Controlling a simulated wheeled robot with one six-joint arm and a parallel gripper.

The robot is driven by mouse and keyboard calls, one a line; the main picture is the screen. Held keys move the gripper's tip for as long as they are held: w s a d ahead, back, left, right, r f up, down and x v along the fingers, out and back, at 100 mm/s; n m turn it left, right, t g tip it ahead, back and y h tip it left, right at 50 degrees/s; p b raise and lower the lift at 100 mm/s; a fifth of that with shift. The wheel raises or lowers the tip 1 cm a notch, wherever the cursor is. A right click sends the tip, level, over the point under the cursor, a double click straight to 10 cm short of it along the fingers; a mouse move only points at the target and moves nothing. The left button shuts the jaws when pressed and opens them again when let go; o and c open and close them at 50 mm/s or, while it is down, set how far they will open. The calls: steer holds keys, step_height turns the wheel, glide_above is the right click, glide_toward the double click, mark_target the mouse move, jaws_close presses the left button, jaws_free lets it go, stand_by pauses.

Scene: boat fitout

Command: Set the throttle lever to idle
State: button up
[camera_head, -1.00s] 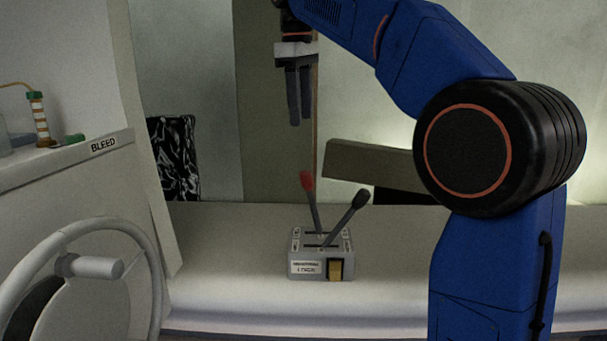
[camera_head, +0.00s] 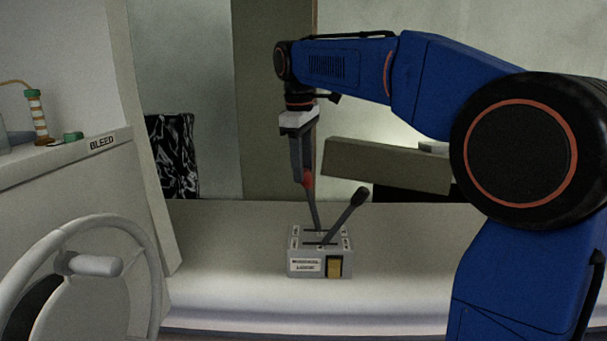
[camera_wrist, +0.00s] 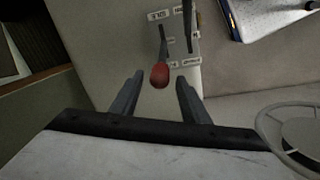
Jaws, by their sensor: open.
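The lever box (camera_head: 305,264) is a small grey unit with white labels and a yellow switch on its front, standing on the pale counter. It carries two levers: one with a red knob (camera_head: 309,180) leaning slightly left, and one with a black knob (camera_head: 360,195) leaning right. I cannot read which is the throttle. My gripper (camera_head: 303,180) points down at the red knob. In the wrist view the red knob (camera_wrist: 160,75) shows between and just beyond the fingertips of my open gripper (camera_wrist: 158,82). The labelled box (camera_wrist: 172,40) shows beyond it.
A white steering wheel (camera_head: 85,265) stands at the lower left, beside a ledge (camera_head: 60,158) marked BLEED with a striped tube (camera_head: 38,118) on it. A grey-brown panel (camera_head: 385,165) stands behind the levers. The counter around the box is clear.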

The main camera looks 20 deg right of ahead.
steer(key=shift+w+d+f, duration=0.1)
steer(key=shift+f, duration=1.05)
steer(key=shift+c, duration=0.7)
jaws_close()
